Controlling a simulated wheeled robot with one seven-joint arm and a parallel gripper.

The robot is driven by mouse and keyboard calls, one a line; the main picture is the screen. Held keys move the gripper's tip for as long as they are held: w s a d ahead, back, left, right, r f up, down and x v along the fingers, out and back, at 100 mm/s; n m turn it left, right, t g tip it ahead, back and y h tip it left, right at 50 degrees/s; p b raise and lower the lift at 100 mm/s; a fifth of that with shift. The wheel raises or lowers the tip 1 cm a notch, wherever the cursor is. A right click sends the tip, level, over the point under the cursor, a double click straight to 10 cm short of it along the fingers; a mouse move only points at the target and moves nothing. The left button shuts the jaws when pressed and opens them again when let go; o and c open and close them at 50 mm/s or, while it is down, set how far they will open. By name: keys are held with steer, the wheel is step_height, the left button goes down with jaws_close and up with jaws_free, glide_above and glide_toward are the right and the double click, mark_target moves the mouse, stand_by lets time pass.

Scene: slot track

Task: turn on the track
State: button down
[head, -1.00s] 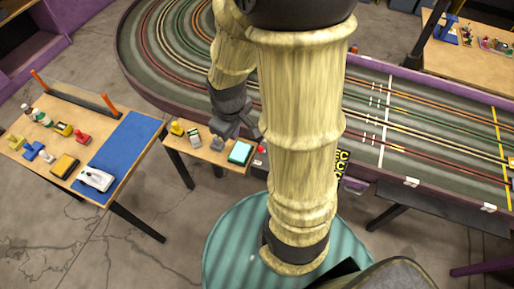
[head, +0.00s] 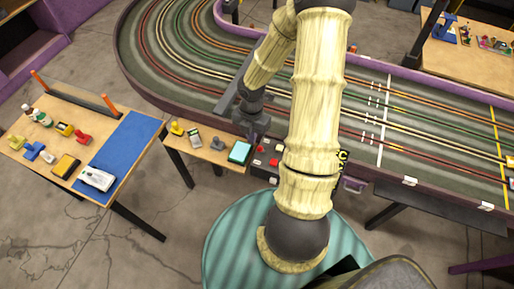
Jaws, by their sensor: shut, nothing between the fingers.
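The slot track (head: 372,176) is a long grey table with colored lane lines and a purple edge, curving round at the left. A dark control box (head: 264,170) with red and pale buttons sits at its near edge, partly hidden by my arm. A red button (head: 261,149) shows on it. My gripper (head: 254,136) is shut and empty, pointing down just above and behind the box's left part. I cannot tell whether it touches anything.
A small wooden shelf (head: 209,152) with a teal box (head: 240,152) and small items adjoins the control box on the left. A wooden table with a blue mat (head: 128,143) and a white car (head: 96,179) stands further left.

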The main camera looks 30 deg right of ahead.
mark_target(261, 150)
steer(key=f, duration=0.3)
steer(key=d+f, duration=0.1)
steer(key=f, duration=0.6)
steer(key=shift+w+d+f, duration=0.2)
steer(key=shift+d+f, duration=0.1)
steer(key=shift+d, duration=0.05)
steer(key=shift+w+d+f, duration=0.35)
steer(key=shift+d, duration=0.1)
steer(key=shift+w+d+r+p, duration=0.15)
steer(key=shift+p, duration=0.5)
